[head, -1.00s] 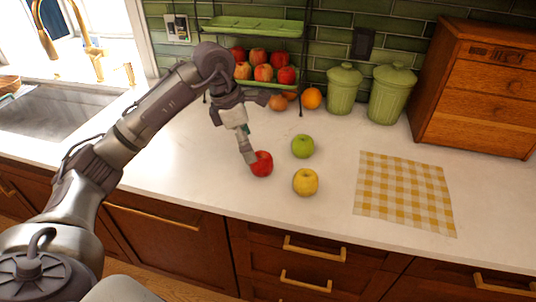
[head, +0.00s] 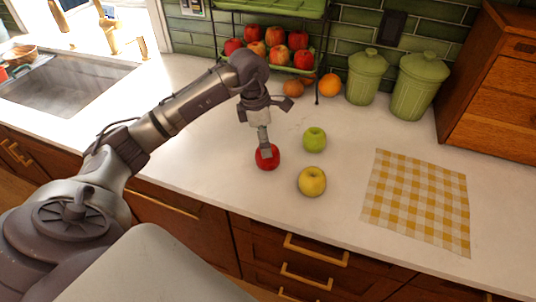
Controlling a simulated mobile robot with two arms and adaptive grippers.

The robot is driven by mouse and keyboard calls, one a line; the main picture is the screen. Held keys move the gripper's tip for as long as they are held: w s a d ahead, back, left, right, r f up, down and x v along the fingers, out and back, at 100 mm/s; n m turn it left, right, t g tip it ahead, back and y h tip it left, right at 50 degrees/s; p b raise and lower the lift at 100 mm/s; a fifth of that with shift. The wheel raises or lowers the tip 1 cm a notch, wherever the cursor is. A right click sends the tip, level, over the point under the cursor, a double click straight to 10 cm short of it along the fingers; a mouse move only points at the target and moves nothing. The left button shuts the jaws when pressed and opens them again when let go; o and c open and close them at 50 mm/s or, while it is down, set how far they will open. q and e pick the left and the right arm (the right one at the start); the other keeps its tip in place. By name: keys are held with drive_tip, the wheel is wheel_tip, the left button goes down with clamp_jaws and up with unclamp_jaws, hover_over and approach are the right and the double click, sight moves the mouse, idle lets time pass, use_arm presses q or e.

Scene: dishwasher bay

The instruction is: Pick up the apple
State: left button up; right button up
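A red apple (head: 267,160) sits on the white counter. A green apple (head: 314,139) and a yellow apple (head: 312,181) stand to its right, apart from it. My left gripper (head: 265,151) points down at the red apple, with its fingertips over the apple's top and seeming to touch it. The fingers overlap in this view, so their opening does not show. The apple appears to rest on the counter. My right gripper is not in view.
A green tiered rack (head: 318,72) with several apples stands at the back, with an orange (head: 330,85) beside it. Two green canisters (head: 415,85) and a wooden cabinet (head: 487,90) are at back right. A checked cloth (head: 418,200) lies right. A sink (head: 70,85) is left.

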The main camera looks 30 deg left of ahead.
use_arm(q)
drive_tip(key=shift+d+f+p, duration=0.3)
drive_tip(key=shift+f+p, duration=0.45)
drive_tip(key=shift+f, duration=0.2)
wheel_tip(320, 180, down, 2)
drive_tip(key=shift+w+d+f+p, duration=0.1)
drive_tip(key=shift+w+f+p, duration=0.1)
drive_tip(key=shift+p, duration=0.1)
drive_tip(key=shift+f, duration=0.3)
drive_tip(key=shift+c, duration=0.5)
drive_tip(key=c, duration=1.1)
drive_tip(key=shift+c, duration=0.6)
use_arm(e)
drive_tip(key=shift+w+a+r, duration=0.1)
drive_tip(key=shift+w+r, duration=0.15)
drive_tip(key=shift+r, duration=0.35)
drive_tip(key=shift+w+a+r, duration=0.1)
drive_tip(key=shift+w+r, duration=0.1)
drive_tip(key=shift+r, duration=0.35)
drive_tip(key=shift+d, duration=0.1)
